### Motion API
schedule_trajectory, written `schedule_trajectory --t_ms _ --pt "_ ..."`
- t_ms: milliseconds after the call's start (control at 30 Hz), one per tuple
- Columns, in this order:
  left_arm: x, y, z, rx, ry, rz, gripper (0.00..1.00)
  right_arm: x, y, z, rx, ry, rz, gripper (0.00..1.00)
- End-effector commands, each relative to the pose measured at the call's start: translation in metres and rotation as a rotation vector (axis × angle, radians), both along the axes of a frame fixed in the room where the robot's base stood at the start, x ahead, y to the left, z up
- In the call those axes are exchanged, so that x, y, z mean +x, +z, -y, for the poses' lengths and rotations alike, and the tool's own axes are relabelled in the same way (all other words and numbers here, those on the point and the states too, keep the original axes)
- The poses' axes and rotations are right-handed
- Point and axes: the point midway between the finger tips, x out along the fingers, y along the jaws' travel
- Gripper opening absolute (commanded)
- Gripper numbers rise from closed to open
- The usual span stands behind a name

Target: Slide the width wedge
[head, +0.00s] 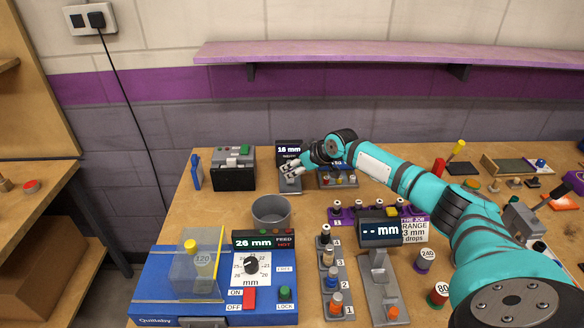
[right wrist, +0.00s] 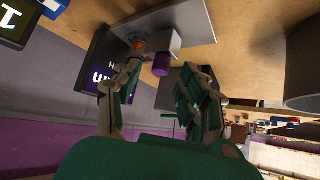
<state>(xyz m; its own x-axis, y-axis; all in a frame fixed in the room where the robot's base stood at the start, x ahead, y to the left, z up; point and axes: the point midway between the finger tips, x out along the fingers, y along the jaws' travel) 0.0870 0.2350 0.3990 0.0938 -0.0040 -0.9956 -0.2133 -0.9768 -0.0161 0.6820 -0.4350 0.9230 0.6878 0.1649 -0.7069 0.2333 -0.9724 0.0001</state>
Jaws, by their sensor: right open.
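My right gripper (head: 291,172) is at the back middle of the table, in front of a device with a dark display (head: 289,149) reading 16 mm. In the right wrist view the gripper (right wrist: 160,88) is open. A grey block (right wrist: 150,42) with an orange triangle and a purple knob (right wrist: 161,66) shows on a grey plate (right wrist: 193,20) between and beyond the fingers. I cannot tell whether they touch it. I cannot tell for certain which part is the width wedge. My left gripper is not in view.
A black box (head: 234,176) stands left of the gripper and a grey cup (head: 271,213) in front of it. A blue machine (head: 160,290) reading 26 mm fills the front left. A second grey device (head: 378,285) with a blank mm display stands front right.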

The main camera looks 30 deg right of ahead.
Motion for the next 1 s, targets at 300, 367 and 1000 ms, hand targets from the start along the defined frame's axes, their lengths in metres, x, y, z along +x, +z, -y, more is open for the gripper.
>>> schedule_trajectory --t_ms 300,367,1000 --pt "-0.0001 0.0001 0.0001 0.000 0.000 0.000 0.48 0.0122 -0.0127 -0.0029 -0.001 -0.001 0.000 0.42" --pt "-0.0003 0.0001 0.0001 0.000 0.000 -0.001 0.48 0.0123 -0.0128 -0.0030 -0.001 -0.001 0.000 0.42" --pt "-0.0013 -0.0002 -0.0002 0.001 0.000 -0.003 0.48 0.0121 -0.0117 -0.0001 -0.004 -0.004 0.002 0.00"
